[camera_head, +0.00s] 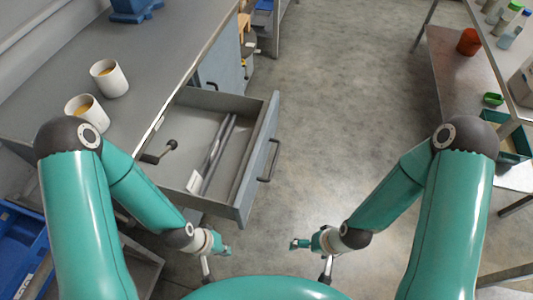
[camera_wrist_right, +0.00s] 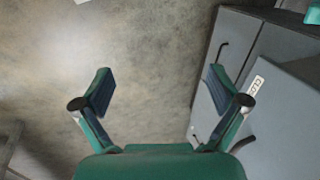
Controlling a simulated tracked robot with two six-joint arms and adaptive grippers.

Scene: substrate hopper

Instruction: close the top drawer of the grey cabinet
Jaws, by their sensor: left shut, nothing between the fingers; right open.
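The grey cabinet (camera_head: 224,72) stands at the left under a long grey worktop. Its top drawer (camera_head: 232,204) is pulled out into the aisle, with a dark bar handle (camera_head: 271,160) on its front. A dark-handled tool (camera_head: 160,154) and long metal rods (camera_head: 212,155) lie inside it. My left gripper (camera_head: 222,246) is shut and empty, just in front of the drawer's near corner and apart from it. My right gripper (camera_head: 300,244) is open and empty over the floor, right of the drawer. In the right wrist view its fingers (camera_wrist_right: 103,92) are spread, with grey cabinet fronts (camera_wrist_right: 240,60) to the right.
Two white cups (camera_head: 108,78) and a blue object (camera_head: 134,8) stand on the worktop (camera_head: 150,60). The floor (camera_head: 345,90) between is clear. A blue crate (camera_head: 22,245) sits at lower left.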

